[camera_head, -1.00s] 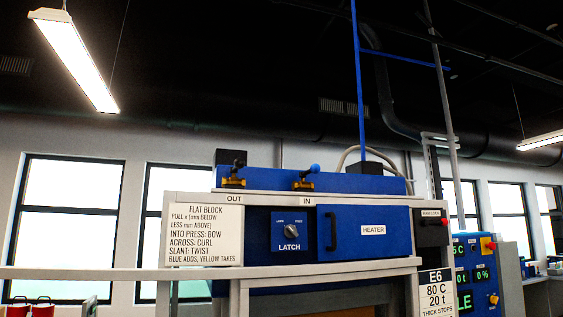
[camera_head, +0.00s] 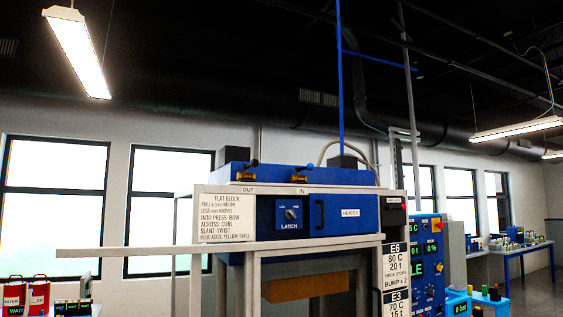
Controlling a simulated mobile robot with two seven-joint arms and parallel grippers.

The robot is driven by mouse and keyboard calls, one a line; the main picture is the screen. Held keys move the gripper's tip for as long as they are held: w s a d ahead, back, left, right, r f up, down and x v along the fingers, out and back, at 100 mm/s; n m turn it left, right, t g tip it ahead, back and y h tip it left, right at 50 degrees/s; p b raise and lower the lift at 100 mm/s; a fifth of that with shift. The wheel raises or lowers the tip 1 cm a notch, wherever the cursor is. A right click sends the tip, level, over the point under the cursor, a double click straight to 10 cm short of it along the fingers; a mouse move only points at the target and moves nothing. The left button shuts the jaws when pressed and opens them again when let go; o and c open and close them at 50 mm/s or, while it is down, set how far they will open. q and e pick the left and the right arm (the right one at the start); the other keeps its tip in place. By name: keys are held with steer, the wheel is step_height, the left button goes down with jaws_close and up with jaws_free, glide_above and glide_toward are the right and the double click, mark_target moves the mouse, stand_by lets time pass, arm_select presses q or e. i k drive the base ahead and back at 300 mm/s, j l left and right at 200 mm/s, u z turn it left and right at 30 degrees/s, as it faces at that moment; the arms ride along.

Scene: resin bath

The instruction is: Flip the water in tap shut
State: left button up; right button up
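The water in tap (camera_head: 302,174) is a small brass valve on top of the blue machine, above a label reading IN. Its lever slants up and to the right and ends in a blue knob. The tap is small here, so I cannot tell whether it is open or shut. A similar brass tap (camera_head: 246,174) with a dark knob stands to its left, above the label OUT. Neither of my grippers is in view, and nothing touches the taps.
The machine's front has a latch dial (camera_head: 290,214) and a heater door (camera_head: 342,214). A sign board (camera_head: 226,216) is at its left. A pale rail (camera_head: 130,251) runs out to the left. A blue control cabinet (camera_head: 428,255) stands to the right, with tables beyond.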

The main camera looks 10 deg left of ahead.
mark_target(310, 167)
steer(key=k, duration=0.1)
steer(key=i+l+u, duration=0.1)
steer(key=i+l, duration=0.5)
steer(key=i+l+u, duration=0.15)
steer(key=i+l, duration=0.15)
steer(key=i+l+u, duration=0.1)
steer(key=i+l, duration=0.15)
steer(key=l, duration=0.25)
steer(key=i+l, duration=0.25)
steer(key=l, duration=0.15)
steer(key=i+l+u, duration=0.15)
steer(key=l, duration=0.25)
steer(key=i+l+u, duration=0.1)
steer(key=i+l, duration=0.25)
steer(key=l, duration=0.1)
